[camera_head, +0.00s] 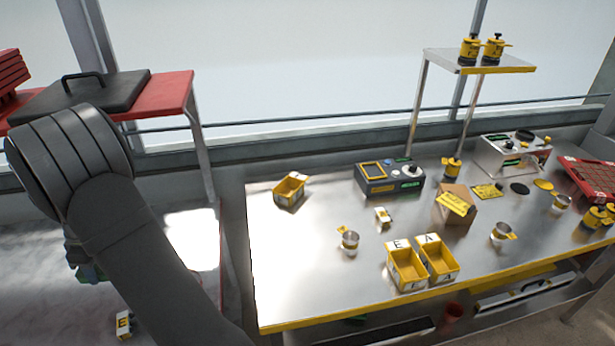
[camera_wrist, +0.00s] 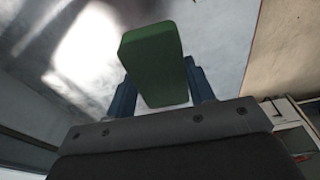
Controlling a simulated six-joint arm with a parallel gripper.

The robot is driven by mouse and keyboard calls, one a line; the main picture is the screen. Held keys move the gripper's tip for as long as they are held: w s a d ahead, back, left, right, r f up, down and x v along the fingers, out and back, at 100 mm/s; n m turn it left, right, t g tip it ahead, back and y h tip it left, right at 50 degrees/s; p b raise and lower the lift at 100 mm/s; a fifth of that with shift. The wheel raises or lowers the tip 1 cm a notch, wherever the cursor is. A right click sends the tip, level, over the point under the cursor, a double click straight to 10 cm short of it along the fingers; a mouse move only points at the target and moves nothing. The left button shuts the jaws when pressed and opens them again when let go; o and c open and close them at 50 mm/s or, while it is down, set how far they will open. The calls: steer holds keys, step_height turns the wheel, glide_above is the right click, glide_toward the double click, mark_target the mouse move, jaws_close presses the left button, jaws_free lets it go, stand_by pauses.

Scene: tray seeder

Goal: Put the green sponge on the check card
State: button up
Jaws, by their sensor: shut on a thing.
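The green sponge (camera_wrist: 152,62) is a block held between the two blue fingers of my gripper (camera_wrist: 163,80) in the wrist view. My gripper is shut on it, above a pale, shiny surface. In the head view my gripper (camera_head: 86,268) is at the left, partly hidden behind my arm, with a bit of green showing at it. I cannot tell for sure which thing is the check card; a flat yellow card with dark marks (camera_head: 487,191) lies on the right of the steel table, and another yellow card (camera_head: 455,203) is on a brown box.
The steel table (camera_head: 310,270) has clear room at its left front. Two yellow bins (camera_head: 406,272), a dark device (camera_head: 390,180), metal cups and a raised shelf (camera_head: 480,63) stand on it. A small box marked E (camera_head: 124,325) is at the lower left.

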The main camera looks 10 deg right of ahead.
steer(key=w+d+r+m, duration=0.25)
steer(key=w+d, duration=0.45)
steer(key=d, duration=0.6)
steer(key=w+d+r+m+t, duration=0.1)
steer(key=w+d+m, duration=0.2)
steer(key=w+d, duration=0.7)
steer(key=w+d+r+m, duration=0.1)
steer(key=w+d+m, duration=0.25)
steer(key=d, duration=1.25)
steer(key=s+d+r+m+h, duration=0.1)
steer(key=s+d+r+m, duration=0.15)
steer(key=d, duration=1.15)
steer(key=s+d+r+m, duration=0.1)
steer(key=s+d+m, duration=0.2)
steer(key=d, duration=1.1)
steer(key=s+d+r+m+h, duration=0.1)
steer(key=s+d+r+m, duration=0.15)
steer(key=d, duration=1.15)
steer(key=s+d+r+m, duration=0.3)
steer(key=s+d+m, duration=0.2)
steer(key=s+d, duration=1.55)
glide_above(447, 203)
steer(key=shift+t+h, duration=0.3)
steer(key=f, duration=0.7)
steer(key=shift+s+a+f, duration=0.1)
steer(key=shift+s, duration=0.3)
steer(key=shift+f, duration=2)
